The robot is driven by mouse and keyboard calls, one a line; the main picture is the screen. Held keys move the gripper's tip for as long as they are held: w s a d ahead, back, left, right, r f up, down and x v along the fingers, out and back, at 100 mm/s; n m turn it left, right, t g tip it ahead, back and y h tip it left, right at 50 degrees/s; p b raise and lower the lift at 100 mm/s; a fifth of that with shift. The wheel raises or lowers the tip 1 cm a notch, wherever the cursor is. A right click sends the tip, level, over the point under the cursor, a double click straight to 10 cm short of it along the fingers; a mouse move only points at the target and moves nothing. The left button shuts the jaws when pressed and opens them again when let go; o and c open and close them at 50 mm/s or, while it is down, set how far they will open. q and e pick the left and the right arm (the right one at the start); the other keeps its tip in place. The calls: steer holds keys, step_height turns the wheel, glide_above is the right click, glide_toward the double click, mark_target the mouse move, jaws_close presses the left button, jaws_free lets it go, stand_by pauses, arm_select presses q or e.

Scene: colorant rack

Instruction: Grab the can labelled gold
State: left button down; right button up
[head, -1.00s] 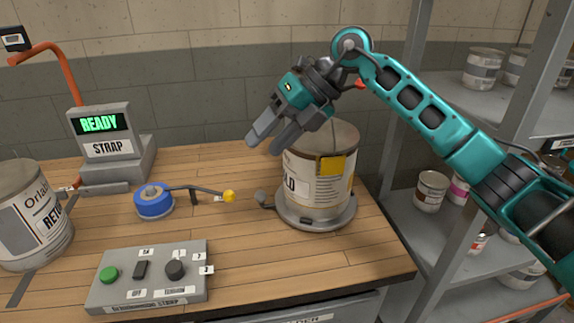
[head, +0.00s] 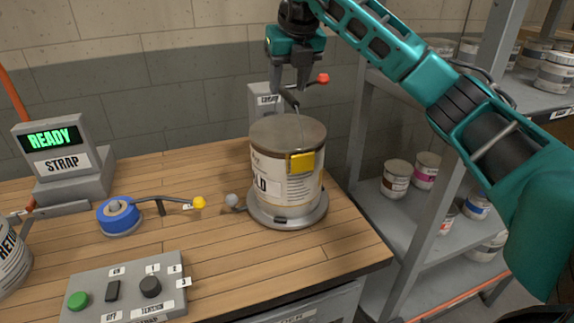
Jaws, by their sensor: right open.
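A large can (head: 286,175) with a cream label stands upright on a round grey turntable (head: 315,217) at the right of the workbench. The letters "LD" show at the label's left edge; the rest of that word is turned out of sight. A yellow patch (head: 302,162) is on its side near the rim. My right gripper (head: 290,92) is open, with its fingers pointing down above the far side of the can's lid. It appears apart from the can. My left gripper is not in view.
A grey device (head: 264,101) and a red-knobbed lever (head: 322,78) are behind the can. The strap machine (head: 62,165), blue tape roll (head: 119,215), control box (head: 130,290) and another can (head: 10,262) are left. A metal shelf with several cans stands right.

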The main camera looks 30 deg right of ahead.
mark_target(288, 93)
steer(key=shift+s+x, duration=0.15)
steer(key=shift+x, duration=1.25)
steer(key=shift+s+x, duration=0.15)
steer(key=shift+x, duration=1.25)
steer(key=shift+f, duration=0.1)
steer(key=shift+c, duration=0.2)
jaws_close()
